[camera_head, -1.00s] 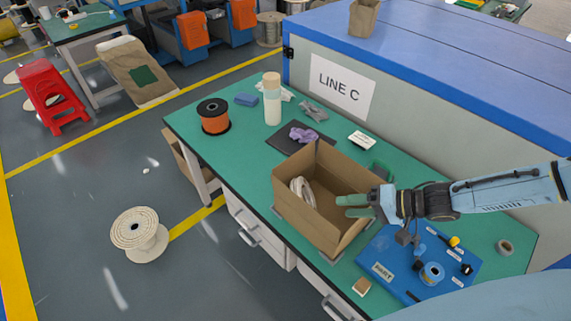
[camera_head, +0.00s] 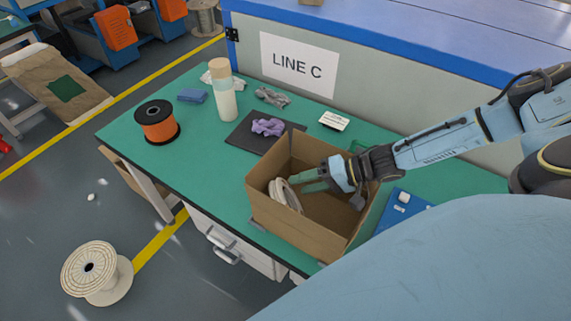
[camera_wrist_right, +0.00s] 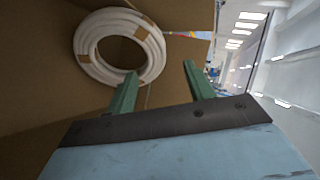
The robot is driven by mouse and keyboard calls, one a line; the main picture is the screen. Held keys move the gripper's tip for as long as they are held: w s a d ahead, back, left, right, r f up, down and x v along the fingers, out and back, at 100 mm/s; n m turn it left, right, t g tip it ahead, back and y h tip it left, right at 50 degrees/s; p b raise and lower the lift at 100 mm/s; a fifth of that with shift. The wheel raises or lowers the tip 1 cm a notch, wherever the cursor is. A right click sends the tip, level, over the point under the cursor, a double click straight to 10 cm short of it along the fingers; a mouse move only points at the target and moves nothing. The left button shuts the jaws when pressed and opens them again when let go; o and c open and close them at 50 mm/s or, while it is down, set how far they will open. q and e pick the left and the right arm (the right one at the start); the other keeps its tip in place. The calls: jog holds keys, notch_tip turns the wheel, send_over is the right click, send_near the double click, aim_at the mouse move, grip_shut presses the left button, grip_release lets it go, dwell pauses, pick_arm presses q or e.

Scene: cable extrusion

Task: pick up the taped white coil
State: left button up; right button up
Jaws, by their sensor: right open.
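The taped white coil (camera_head: 284,195) stands inside the open cardboard box (camera_head: 300,233), leaning at the box's left side. In the right wrist view the coil (camera_wrist_right: 84,55) is a white ring with brown tape patches. My right gripper (camera_head: 296,183) reaches into the box with its green fingers pointing left at the coil. In the right wrist view the right gripper (camera_wrist_right: 162,74) is open. One fingertip overlaps the coil's lower right edge in the picture; I cannot tell whether they touch. The other finger is clear of the coil. My left gripper is not in view.
The box stands on a green bench (camera_head: 215,165). An orange spool (camera_head: 157,125), a bottle (camera_head: 224,100), a dark mat (camera_head: 245,138) with a purple glove (camera_head: 267,127), and a white card (camera_head: 334,121) lie behind and left of it. A blue board (camera_head: 385,219) is at the right.

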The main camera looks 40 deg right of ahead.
aim_at(281, 192)
jog(key=x, duration=0.8)
jog(key=shift+s+f+b, duration=0.2)
jog(key=shift+s+b, duration=0.05)
jog(key=shift+b, duration=0.1)
grip_shut()
